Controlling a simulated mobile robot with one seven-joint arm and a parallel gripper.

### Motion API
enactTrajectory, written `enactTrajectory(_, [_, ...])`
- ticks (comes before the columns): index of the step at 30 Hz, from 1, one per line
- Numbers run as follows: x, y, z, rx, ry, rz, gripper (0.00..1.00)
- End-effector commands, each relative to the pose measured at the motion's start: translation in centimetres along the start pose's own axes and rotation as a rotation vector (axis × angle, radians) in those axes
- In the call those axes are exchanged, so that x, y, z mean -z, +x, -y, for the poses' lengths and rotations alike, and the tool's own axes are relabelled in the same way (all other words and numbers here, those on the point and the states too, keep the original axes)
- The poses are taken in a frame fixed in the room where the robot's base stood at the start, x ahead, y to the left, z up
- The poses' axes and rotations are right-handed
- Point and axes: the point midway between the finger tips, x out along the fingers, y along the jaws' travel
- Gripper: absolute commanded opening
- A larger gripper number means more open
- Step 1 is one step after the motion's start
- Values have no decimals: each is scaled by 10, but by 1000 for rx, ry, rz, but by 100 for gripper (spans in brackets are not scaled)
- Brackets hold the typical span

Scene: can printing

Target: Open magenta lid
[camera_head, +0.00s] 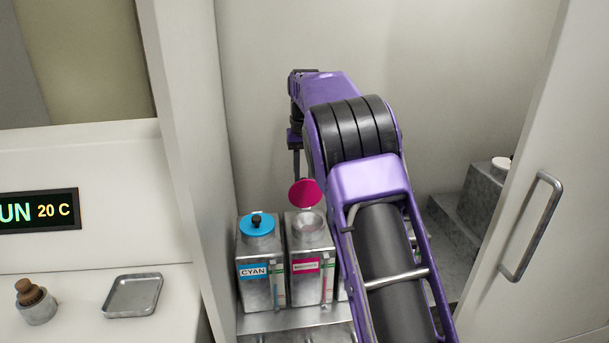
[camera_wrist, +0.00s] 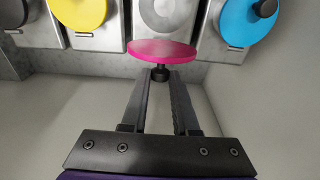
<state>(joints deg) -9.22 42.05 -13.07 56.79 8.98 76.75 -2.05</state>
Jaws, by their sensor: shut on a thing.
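The magenta lid (camera_head: 305,193) is a flat disc, tilted up above and behind its tank in the head view. In the wrist view the magenta lid (camera_wrist: 162,50) is at the fingertips, apart from its tank. My gripper (camera_wrist: 160,76) is shut on the lid's small black knob (camera_wrist: 160,73). In the head view my arm partly hides my gripper. The magenta tank (camera_head: 307,250) is a metal box with a magenta label and a round, uncovered mouth (camera_head: 308,225) on top. That tank's top also shows in the wrist view (camera_wrist: 140,38).
The cyan tank (camera_head: 260,268) with its blue lid (camera_head: 257,226) on stands left of the magenta tank. In the wrist view, a yellow lid (camera_wrist: 84,12) and a black lid (camera_wrist: 12,12) sit on neighbouring tanks. A cabinet door with a handle (camera_head: 531,228) is at right.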

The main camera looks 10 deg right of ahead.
Motion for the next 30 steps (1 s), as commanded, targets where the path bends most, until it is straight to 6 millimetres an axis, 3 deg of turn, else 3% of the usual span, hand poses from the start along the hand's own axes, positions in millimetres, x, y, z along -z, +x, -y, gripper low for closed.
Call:
enactTrajectory(19, [1,4,-1,-1,2,39,0])
enactTrajectory(20, [1,5,-1,-1,1,39,33])
enactTrajectory(24, [1,4,0,-1,1,36,58])
enactTrajectory(30, [2,3,0,0,1,33,58])
